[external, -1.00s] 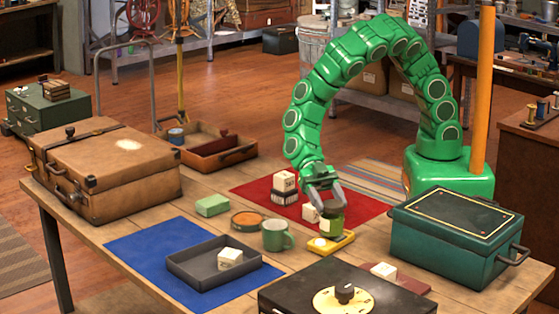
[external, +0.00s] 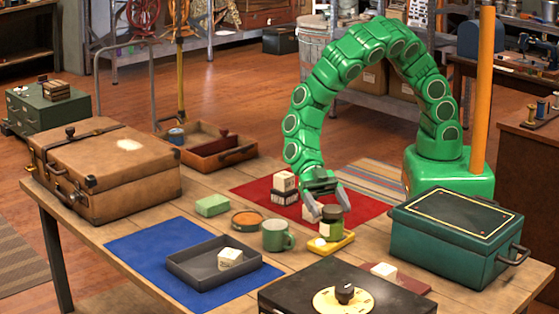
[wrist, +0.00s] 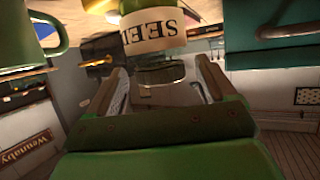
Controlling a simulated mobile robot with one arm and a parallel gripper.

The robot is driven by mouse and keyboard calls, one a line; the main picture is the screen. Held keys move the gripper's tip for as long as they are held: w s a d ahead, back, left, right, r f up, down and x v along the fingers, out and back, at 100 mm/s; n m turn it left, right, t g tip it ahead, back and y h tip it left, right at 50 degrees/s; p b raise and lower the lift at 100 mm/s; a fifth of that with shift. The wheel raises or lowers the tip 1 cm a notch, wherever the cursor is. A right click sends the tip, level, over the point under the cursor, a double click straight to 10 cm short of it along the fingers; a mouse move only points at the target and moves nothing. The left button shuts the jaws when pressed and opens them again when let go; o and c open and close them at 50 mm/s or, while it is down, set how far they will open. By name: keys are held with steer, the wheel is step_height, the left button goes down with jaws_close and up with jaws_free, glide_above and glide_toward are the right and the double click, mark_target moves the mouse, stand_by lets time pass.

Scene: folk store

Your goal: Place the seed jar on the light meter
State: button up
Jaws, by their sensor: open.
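The seed jar (external: 332,224), dark green with a dark lid and a pale label, stands upright on the yellow light meter (external: 342,245), next to its white dome. In the wrist view the seed jar (wrist: 152,30) appears upside down, its "SEED" label facing the camera. In the wrist view my gripper's fingers (wrist: 162,82) are spread on either side of the lid, with gaps. The jar's underside contact is small in view.
A green mug (external: 278,235) stands just left of the light meter. A green metal box (external: 455,245) is to the right, and a black device with a dial (external: 290,297) in front. A red mat (external: 370,208) with white blocks (external: 284,182) lies behind.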

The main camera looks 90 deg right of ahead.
steer(key=shift+r, duration=0.15)
steer(key=v, duration=1.2)
steer(key=shift+w, duration=0.1)
stand_by(0.4)
